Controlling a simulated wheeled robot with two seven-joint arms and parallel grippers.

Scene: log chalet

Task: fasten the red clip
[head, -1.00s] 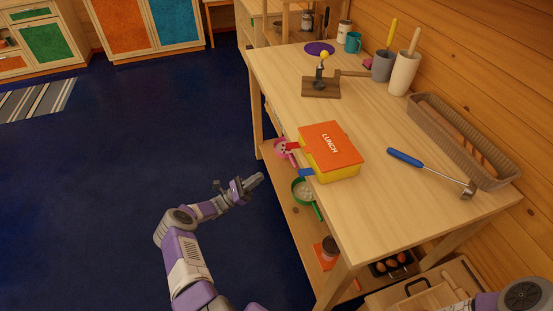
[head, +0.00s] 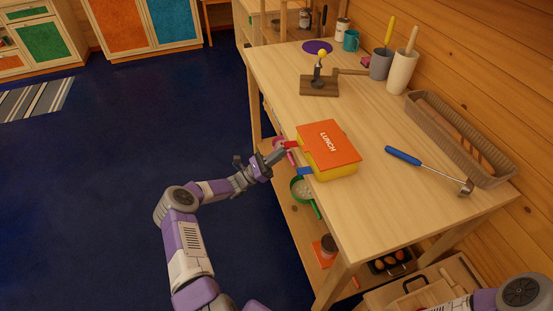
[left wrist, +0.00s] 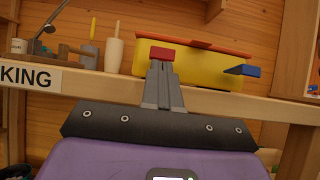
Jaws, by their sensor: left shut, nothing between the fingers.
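The lunch box (head: 335,148), with an orange lid marked LUNCH and a yellow body, sits near the table's left edge. Its red clip (head: 291,145) sticks out from the side facing my left arm; the blue clip (head: 305,171) sticks out nearer the front. My left gripper (head: 279,155) is shut and empty, its tips just short of the red clip. In the left wrist view the red clip (left wrist: 162,53) shows right above the closed fingertips (left wrist: 161,68), and the blue clip (left wrist: 243,70) is to the right. I cannot tell whether the tips touch the red clip. My right gripper is out of view.
The table (head: 270,90) also holds a wooden block with a yellow-knobbed lever (head: 319,85), a blue-handled tool (head: 403,156), a long basket (head: 450,130) and several cups. The floor to the left is clear.

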